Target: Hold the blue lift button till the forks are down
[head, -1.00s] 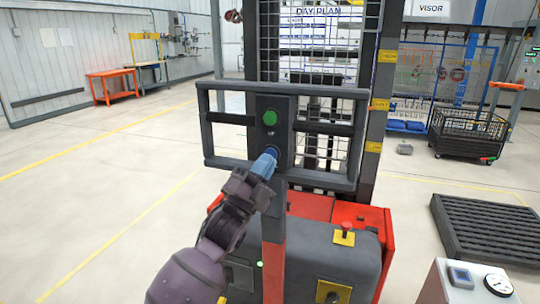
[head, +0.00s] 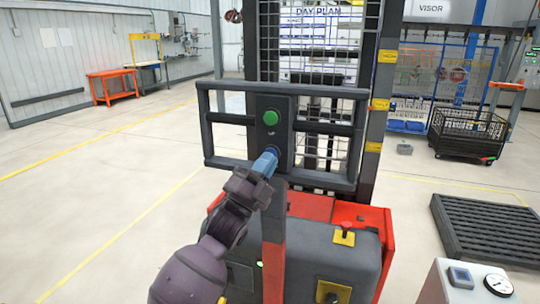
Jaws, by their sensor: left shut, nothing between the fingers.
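The lift's control box (head: 285,133) sits on the dark frame of a red and grey stacker. It has a green button (head: 270,118) at its upper part. My left gripper (head: 268,157) comes up from below with its light blue fingers shut and empty. Its tips are at the lower part of the box, where the blue button sits. The fingers hide most or all of that button; I cannot tell whether it is pressed in. The forks are hidden behind the stacker's body and mast (head: 376,110). My right gripper is not in view.
A red knob on a yellow plate (head: 344,236) stands on the stacker's body. A black pallet (head: 488,228) and a black mesh cart (head: 466,132) are at the right. A white gauge box (head: 455,288) is at the lower right. The floor at the left is clear.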

